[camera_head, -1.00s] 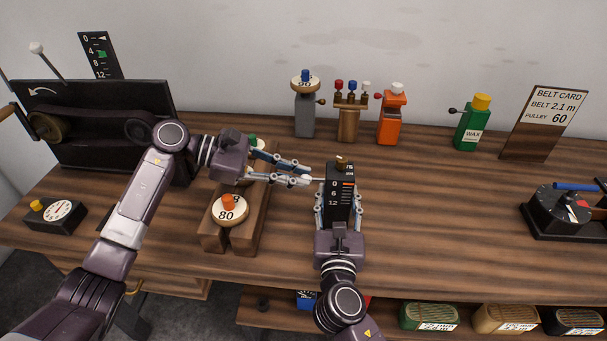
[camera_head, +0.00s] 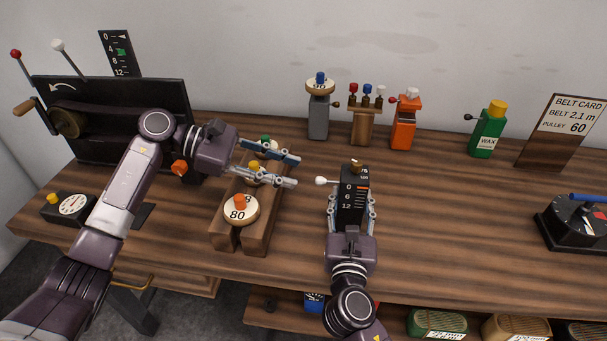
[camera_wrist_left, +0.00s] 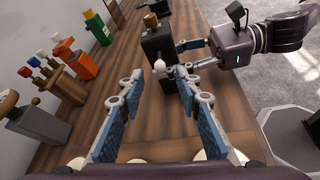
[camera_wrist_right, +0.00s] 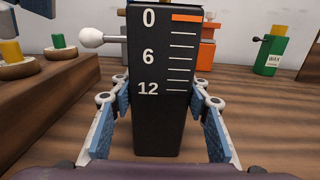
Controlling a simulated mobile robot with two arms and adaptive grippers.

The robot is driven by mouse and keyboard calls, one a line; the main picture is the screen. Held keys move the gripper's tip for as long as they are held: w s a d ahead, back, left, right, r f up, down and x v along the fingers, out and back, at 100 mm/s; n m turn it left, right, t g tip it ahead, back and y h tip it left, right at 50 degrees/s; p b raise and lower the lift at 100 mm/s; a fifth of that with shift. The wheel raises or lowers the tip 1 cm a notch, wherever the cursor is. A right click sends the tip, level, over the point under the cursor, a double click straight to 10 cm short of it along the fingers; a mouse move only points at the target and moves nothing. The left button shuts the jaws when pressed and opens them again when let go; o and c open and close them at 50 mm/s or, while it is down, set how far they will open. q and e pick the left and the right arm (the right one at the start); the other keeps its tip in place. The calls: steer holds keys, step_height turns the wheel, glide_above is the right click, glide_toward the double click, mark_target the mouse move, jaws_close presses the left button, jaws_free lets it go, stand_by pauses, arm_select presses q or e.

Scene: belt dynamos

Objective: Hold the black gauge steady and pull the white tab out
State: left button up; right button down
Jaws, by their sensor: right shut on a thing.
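The black gauge (camera_head: 353,200) stands upright on the bench, its 0, 6, 12 scale facing me and an orange bar beside the 0. My right gripper (camera_head: 352,205) is shut on its lower sides; both fingers show against it in the right wrist view (camera_wrist_right: 159,103). The white tab (camera_head: 321,181) sticks out of the gauge's left side on a short stem. It also shows in the right wrist view (camera_wrist_right: 91,38). My left gripper (camera_head: 297,171) is open and empty, a little left of the tab, pointing at it. In the left wrist view, the tab (camera_wrist_left: 160,66) lies ahead, beyond the parted fingers.
A wooden block with numbered discs (camera_head: 240,212) stands below my left gripper. A grey post (camera_head: 319,115), a rack of coloured knobs (camera_head: 363,125), an orange device (camera_head: 403,125) and a green wax bottle (camera_head: 487,135) line the back.

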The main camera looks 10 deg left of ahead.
arm_select(q)
steer(key=v, duration=0.6)
steer(key=shift+a, duration=0.3)
arm_select(e)
steer(key=shift+a+f, duration=0.1)
steer(key=shift+f, duration=0.05)
arm_select(q)
steer(key=shift+s, duration=0.1)
arm_select(e)
steer(key=c, duration=1)
jaws_free()
steer(key=shift+s, duration=0.1)
